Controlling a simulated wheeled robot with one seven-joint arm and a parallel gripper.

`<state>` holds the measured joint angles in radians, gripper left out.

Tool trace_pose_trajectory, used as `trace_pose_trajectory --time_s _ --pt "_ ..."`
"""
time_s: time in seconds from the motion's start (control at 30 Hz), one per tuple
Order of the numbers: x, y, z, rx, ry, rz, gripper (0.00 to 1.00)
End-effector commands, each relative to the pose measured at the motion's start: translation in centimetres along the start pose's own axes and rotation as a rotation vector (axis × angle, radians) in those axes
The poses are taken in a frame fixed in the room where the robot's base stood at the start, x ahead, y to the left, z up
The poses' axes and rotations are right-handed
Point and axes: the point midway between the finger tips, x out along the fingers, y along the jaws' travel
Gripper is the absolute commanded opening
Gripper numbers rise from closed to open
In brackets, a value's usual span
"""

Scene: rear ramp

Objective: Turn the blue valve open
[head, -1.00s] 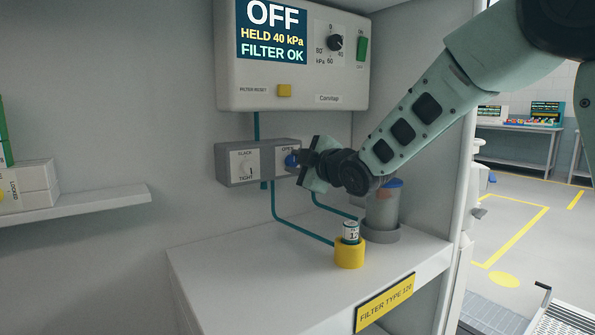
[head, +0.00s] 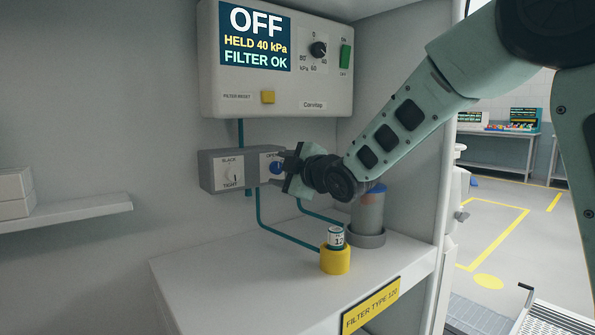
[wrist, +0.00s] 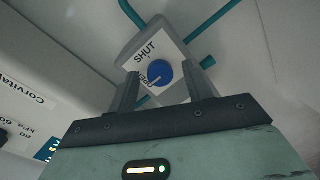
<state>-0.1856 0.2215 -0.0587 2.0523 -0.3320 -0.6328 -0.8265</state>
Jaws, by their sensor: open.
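The blue valve (head: 276,167) is a round knob on the right part of a grey box on the back wall. In the wrist view the valve (wrist: 159,73) faces me between the two fingers, with SHUT and OPEN lettering on its plate. A pale mark shows on the knob's lower left, near OPEN, but it is too small to read surely. My gripper (head: 289,163) is at the valve, and its fingers (wrist: 162,76) are open on either side of the knob. I cannot tell whether they touch it. In the head view the gripper partly covers the knob's plate.
A SLACK/TIGHT dial (head: 231,174) sits left of the valve. Above is a control unit (head: 275,108) whose screen reads OFF, HELD 40 kPa, FILTER OK. Below stand a yellow holder (head: 335,261) with a small canister and a grey cylinder (head: 368,212). The counter's left side (head: 235,275) is clear.

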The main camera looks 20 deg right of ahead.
Motion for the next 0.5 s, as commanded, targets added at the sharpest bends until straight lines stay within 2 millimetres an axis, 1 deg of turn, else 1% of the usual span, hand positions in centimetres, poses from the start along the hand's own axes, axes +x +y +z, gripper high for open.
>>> trace_pose_trajectory --time_s 0.17,0.5 --pt "-2.5 0.1 0.0 -0.001 0.0 0.002 0.5" --pt "-10.6 0.2 0.0 -0.001 0.0 0.003 0.5"
